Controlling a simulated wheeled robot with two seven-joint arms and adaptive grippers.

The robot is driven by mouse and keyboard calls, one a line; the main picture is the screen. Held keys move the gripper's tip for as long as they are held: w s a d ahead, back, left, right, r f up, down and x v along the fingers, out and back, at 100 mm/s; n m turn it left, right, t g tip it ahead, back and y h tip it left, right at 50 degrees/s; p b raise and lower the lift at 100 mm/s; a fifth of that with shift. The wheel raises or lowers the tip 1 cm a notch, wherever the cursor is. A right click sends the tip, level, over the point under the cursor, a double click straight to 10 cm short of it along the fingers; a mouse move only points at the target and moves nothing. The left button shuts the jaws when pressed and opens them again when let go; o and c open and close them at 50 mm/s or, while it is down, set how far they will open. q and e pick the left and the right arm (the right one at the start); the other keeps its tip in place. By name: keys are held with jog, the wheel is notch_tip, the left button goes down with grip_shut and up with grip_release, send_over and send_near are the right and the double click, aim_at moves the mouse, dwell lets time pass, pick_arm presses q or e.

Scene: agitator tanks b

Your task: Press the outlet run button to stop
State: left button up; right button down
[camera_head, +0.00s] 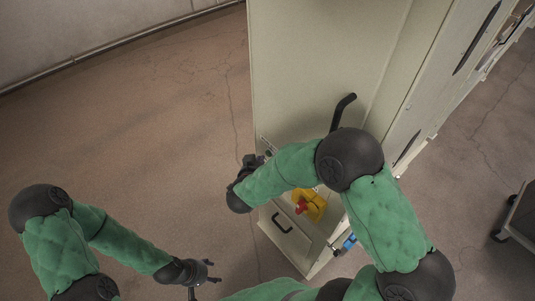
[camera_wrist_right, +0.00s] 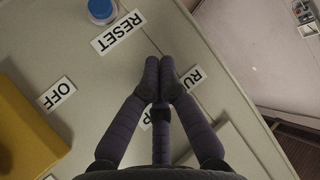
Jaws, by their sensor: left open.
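The outlet run button is not clearly visible. In the right wrist view, a partly covered label starting "RU" (camera_wrist_right: 192,77) shows beside my right gripper (camera_wrist_right: 160,65). Its fingers are drawn together and empty, with the tips at or close over the pale panel (camera_wrist_right: 100,75); contact cannot be told. Another label behind the fingers shows only a final "P" (camera_wrist_right: 146,121). In the head view, the right gripper (camera_head: 252,162) is at the cabinet's left edge, partly hidden by its arm. My left gripper (camera_head: 208,272) is open and empty over the floor, away from the cabinet.
A blue button (camera_wrist_right: 102,9) is by the RESET label (camera_wrist_right: 118,32). An OFF label (camera_wrist_right: 59,93) lies beside a yellow housing (camera_wrist_right: 22,130). The cabinet (camera_head: 310,60) has a black lever handle (camera_head: 342,110) and a red knob (camera_head: 301,207). Floor at left is clear.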

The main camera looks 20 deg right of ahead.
dwell(0.7)
jog(key=shift+w+d, duration=0.1)
jog(key=shift+d, duration=0.3)
jog(key=shift+w+d+p, duration=0.2)
jog(key=shift+d+p, duration=0.1)
jog(key=shift+d, duration=0.1)
dwell(0.8)
jog(key=shift+s+a+p, duration=0.3)
jog(key=shift+a+p, duration=0.1)
jog(key=shift+a, duration=0.4)
jog(key=a, duration=0.1)
jog(key=s+a+p, duration=0.1)
jog(key=a, duration=0.2)
jog(key=shift+s+a+p, duration=0.35)
jog(key=shift+s+p, duration=0.05)
